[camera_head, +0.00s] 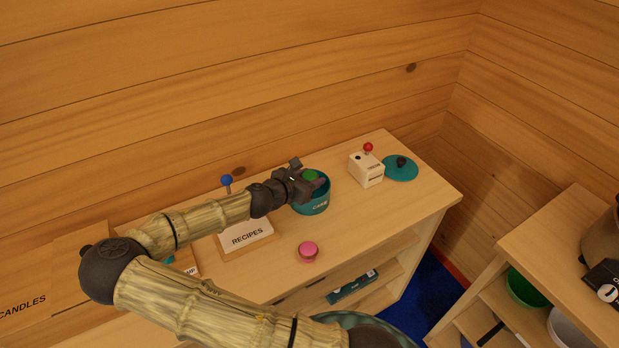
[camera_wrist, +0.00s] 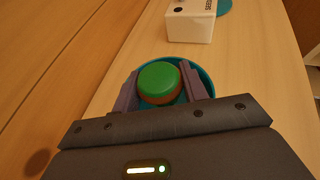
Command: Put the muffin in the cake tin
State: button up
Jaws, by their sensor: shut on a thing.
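A muffin with a green top and a brown side (camera_wrist: 160,84) is between the two fingers of my gripper (camera_wrist: 158,88) in the wrist view. My gripper is shut on it. In the head view the green top (camera_head: 309,175) shows beside my gripper (camera_head: 305,181), over the mouth of the teal cake tin (camera_head: 312,206). The tin's rim (camera_wrist: 206,81) surrounds the muffin in the wrist view. I cannot tell whether the muffin touches the tin's floor. The tin's teal lid (camera_head: 401,168) with a dark knob lies at the back right of the counter.
A white box with a red knob (camera_head: 367,169) stands between tin and lid; it also shows in the wrist view (camera_wrist: 190,22). A pink-topped item (camera_head: 308,251) sits in front of the tin. A recipes box (camera_head: 246,236) stands to the left. The right front of the counter is clear.

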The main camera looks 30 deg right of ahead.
jog(key=shift+f, duration=0.6)
jog(key=o, duration=1)
jog(key=shift+r, duration=0.15)
jog(key=shift+r, duration=0.3)
jog(key=b+v, duration=0.1)
jog(key=v, duration=1.1)
jog(key=shift+r, duration=0.15)
